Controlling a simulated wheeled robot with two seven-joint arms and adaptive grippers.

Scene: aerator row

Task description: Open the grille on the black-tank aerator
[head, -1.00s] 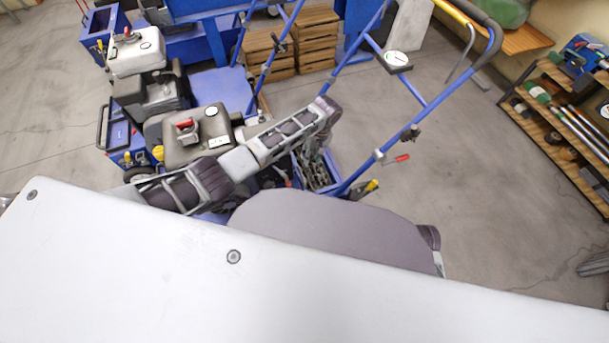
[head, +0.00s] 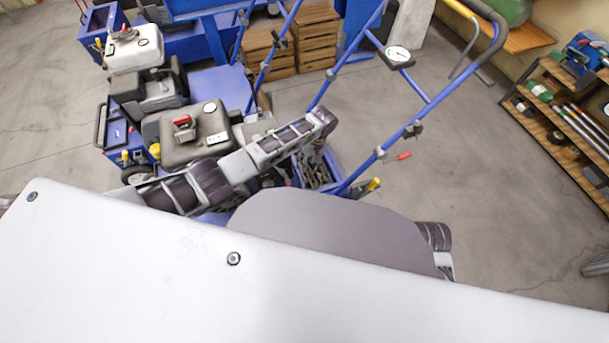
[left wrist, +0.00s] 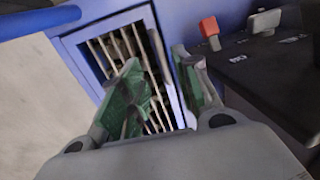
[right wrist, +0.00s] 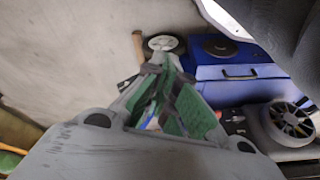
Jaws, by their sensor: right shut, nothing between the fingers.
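The dark-tank aerator (head: 196,138) stands left of centre in the head view, with a red lever on its tank. Its dark top (left wrist: 262,72) also shows at the right of the left wrist view. The grille (left wrist: 88,55), pale bars in a light blue frame, sits in a blue panel in front of my left gripper. My left gripper (left wrist: 163,88) is open, its green-padded fingers apart before the grille, one near the frame's right edge. I cannot tell if they touch it. In the head view this gripper (head: 317,148) is small and partly hidden. My right gripper (right wrist: 163,95) is shut and empty.
A white-tank aerator (head: 135,52) stands behind. Blue handlebars with a gauge (head: 397,56) rise right of my left arm. Wooden crates (head: 268,55) are at the back, a shelf rack (head: 560,135) at the right.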

